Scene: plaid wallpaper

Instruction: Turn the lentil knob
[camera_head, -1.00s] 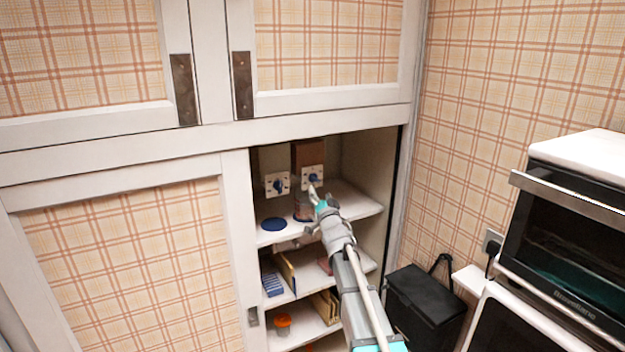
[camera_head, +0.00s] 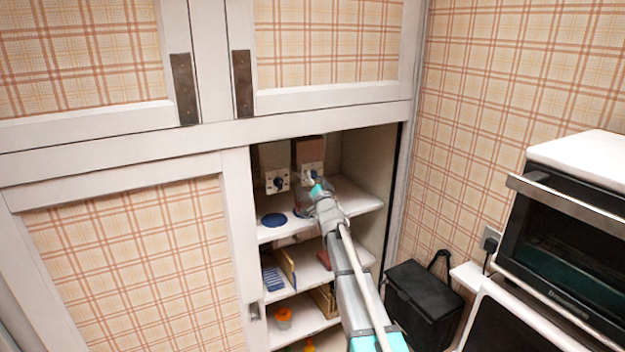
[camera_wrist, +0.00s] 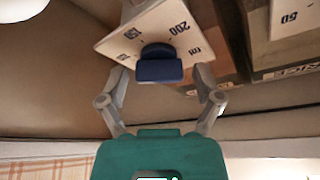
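A dark blue knob (camera_wrist: 160,65) sits on a white square plate (camera_wrist: 150,30) with measure marks such as 150, 200 and ml. The plate is on the right-hand dispenser (camera_head: 308,151) on the cabinet's upper shelf. My gripper (camera_wrist: 160,78) is open, with one finger on each side of the knob and gaps between. In the head view my gripper (camera_head: 314,187) is in front of that plate and hides much of the knob. I see no lentil label.
A second dispenser plate (camera_head: 277,181) with a blue knob stands to the left; a label ending in "RICE" (camera_wrist: 294,72) shows in the wrist view. A blue disc (camera_head: 274,220) lies on the upper shelf (camera_head: 350,203). The cabinet's side wall (camera_head: 375,160) is close on the right.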

